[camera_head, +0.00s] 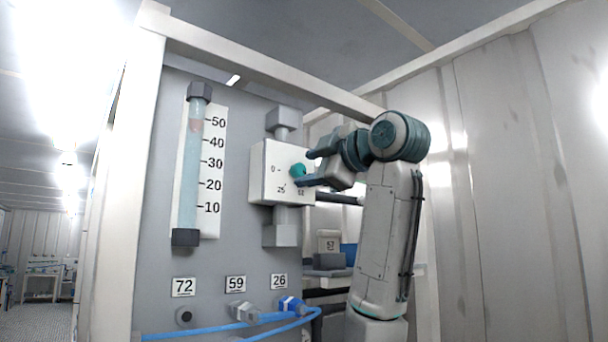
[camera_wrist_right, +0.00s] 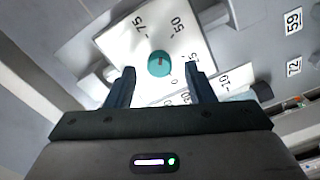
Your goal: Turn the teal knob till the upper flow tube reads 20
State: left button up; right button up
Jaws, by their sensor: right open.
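The teal knob (camera_head: 297,170) sits on the front of a white valve box (camera_head: 265,172) with dial numbers around it. It also shows in the right wrist view (camera_wrist_right: 159,64), with a small mark on its face. My right gripper (camera_head: 306,169) is open, with its fingers pointing at the box. In the wrist view its fingertips (camera_wrist_right: 158,78) are on either side of the knob's line, and I see no contact with the knob. The flow tube (camera_head: 189,165) stands upright on the panel. A faint reddish float (camera_head: 197,126) shows near its top, a little below 50. My left gripper is out of view.
Plates 72 (camera_head: 184,287), 59 (camera_head: 236,283) and 26 (camera_head: 280,281) are low on the grey panel (camera_head: 150,230), above fittings and blue hoses (camera_head: 215,329). A white frame post (camera_head: 112,200) stands left. A grey item marked 57 (camera_head: 329,243) is behind my right arm.

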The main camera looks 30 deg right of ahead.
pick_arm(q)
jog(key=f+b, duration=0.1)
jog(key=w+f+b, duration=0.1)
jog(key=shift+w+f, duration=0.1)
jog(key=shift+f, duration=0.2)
pick_arm(e)
jog(key=s, duration=0.8)
jog(key=shift+s+d, duration=0.2)
jog(key=shift+d, duration=0.1)
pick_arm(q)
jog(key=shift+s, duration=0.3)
